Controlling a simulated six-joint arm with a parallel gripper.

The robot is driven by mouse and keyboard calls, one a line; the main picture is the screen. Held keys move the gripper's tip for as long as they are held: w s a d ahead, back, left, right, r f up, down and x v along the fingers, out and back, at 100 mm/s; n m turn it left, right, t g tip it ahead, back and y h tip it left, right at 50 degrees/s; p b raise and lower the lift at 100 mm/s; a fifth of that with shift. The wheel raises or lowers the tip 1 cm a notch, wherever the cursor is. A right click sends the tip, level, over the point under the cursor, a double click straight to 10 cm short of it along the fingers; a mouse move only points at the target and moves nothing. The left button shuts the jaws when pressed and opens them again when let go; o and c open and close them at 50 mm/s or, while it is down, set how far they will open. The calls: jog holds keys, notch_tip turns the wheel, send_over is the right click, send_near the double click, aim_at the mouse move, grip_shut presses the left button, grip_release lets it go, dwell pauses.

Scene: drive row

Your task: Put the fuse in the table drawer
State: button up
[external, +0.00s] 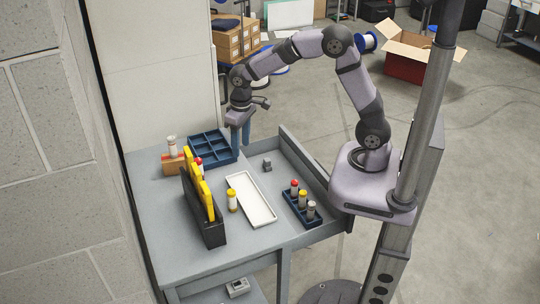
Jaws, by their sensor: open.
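Several fuse-like cylinders show, and I cannot tell which is the task's fuse. A yellow and white one (232,201) stands on the table between the black holder and the white tray. A white one (172,147) stands upright on an orange-brown block at the back left. My gripper (241,141) is open and empty, fingers down, beside the blue compartment tray's right end.
The blue compartment tray (212,148) looks empty. A black holder (205,222) with yellow upright pieces stands at the left. An empty white tray (251,199) lies mid-table. A small grey object (267,164) sits toward the drawer side. A wall borders the left.

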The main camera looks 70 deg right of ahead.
jog(key=m+b, duration=0.1)
send_over(198, 160)
jog(key=f, duration=0.3)
jog(key=shift+s+a+t, duration=0.15)
jog(key=shift+a+t, duration=0.05)
jog(key=shift+t, duration=0.2)
jog(key=shift+w+d+f+p, duration=0.1)
jog(key=shift+d+f+p, duration=0.1)
jog(key=shift+f+p, duration=1)
jog(key=shift+w+d+f+p, duration=0.15)
jog(key=shift+f+p, duration=0.45)
jog(key=shift+f, duration=1.8)
jog(key=shift+c, duration=0.4)
grip_shut()
